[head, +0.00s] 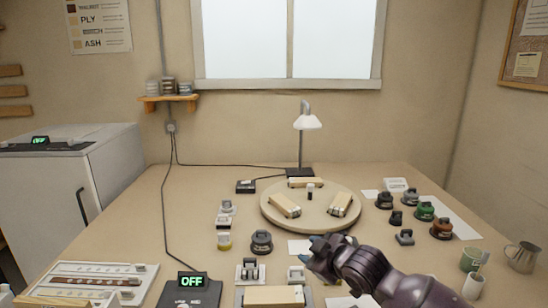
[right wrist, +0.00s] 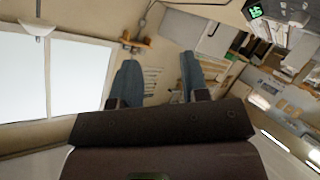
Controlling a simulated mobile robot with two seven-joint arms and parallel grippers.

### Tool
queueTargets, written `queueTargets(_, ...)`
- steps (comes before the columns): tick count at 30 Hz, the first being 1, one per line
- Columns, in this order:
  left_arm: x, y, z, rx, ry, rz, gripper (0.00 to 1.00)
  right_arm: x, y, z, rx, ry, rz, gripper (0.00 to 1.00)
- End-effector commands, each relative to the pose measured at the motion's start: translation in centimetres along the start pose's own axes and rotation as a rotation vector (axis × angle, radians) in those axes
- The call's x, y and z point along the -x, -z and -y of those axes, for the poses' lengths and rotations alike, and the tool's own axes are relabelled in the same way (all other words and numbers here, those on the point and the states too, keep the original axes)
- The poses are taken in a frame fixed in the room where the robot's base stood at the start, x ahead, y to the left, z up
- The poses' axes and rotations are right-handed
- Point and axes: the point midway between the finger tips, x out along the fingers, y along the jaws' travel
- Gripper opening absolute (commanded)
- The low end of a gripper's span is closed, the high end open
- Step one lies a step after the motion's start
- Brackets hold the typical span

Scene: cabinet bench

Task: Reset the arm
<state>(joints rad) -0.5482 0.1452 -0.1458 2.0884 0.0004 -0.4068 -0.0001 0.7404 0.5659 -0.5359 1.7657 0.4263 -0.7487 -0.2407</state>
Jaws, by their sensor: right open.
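My right arm reaches in from the lower right in the head view. Its gripper (head: 318,254) is raised over the front middle of the bench, in front of the round turntable (head: 271,212). In the right wrist view its two blue-grey fingers (right wrist: 159,82) stand apart with nothing between them. That view is tilted and faces the window, wall and shelf. My left gripper is not in view.
A lamp (head: 307,122) stands behind the turntable, which carries several wooden blocks. A device reading OFF (head: 192,292) sits at the front left. The bench's left middle is mostly clear, apart from a cable.

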Motion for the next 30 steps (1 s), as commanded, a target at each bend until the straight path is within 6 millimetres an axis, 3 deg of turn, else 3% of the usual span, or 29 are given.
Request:
queueTargets(7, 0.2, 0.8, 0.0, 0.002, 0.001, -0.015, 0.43, 4.0, -2.6, 3.0, -0.211, -0.109, -0.114, 0.41)
queueTargets(14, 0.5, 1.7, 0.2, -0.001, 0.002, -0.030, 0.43, 8.3, -6.5, 5.5, -0.359, -0.208, -0.144, 0.41)
queueTargets(23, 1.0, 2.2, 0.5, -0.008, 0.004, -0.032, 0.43, 15.0, -13.1, 9.4, -0.494, -0.329, -0.072, 0.41)
queueTargets(30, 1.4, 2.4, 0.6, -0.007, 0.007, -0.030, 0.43, 21.2, -19.2, 14.1, -0.595, -0.394, 0.079, 0.41)
